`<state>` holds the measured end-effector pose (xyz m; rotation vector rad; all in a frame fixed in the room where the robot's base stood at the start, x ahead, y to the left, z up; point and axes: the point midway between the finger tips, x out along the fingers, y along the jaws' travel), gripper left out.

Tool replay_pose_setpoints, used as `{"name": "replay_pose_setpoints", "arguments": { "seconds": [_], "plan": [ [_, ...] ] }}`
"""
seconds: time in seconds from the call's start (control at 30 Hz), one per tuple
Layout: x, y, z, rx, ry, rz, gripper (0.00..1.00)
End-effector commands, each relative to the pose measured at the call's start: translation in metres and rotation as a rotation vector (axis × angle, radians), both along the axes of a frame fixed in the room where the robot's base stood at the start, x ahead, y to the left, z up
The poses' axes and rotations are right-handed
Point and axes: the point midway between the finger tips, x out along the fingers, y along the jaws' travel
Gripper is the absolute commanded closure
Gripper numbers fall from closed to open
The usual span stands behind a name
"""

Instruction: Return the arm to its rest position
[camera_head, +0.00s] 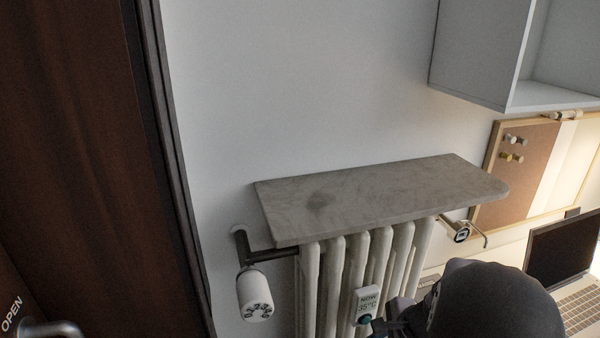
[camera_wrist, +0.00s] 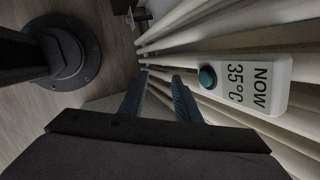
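My gripper (camera_wrist: 160,76) is open in the wrist view, with two bluish fingers apart and nothing between them. It is beside a white display unit (camera_wrist: 247,84) reading "NOW 35°C" with a teal round button (camera_wrist: 207,76); the fingers appear apart from it. In the head view my dark arm (camera_head: 490,305) reaches in at the bottom right, with its end close to the right of the same display unit (camera_head: 367,303). The fingertips cannot be made out there.
A white radiator (camera_head: 330,280) stands under a grey stone shelf (camera_head: 380,195), with a white valve knob (camera_head: 255,295) at left. A laptop (camera_head: 565,247), corkboard (camera_head: 520,170) and wall cabinet (camera_head: 480,50) are at right. A dark door (camera_head: 70,150) is at left.

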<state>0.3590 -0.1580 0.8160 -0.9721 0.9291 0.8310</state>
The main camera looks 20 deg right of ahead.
Motion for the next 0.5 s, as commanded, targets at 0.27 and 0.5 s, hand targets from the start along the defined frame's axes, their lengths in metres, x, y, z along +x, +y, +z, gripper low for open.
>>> {"name": "replay_pose_setpoints", "arguments": {
  "seconds": [0.27, 0.5],
  "plan": [
    [-0.032, 0.114, -0.077, -0.234, 0.064, 0.961, 0.7],
    [-0.061, 0.147, -0.108, -0.373, 0.088, 1.496, 0.7]
  ]
}}
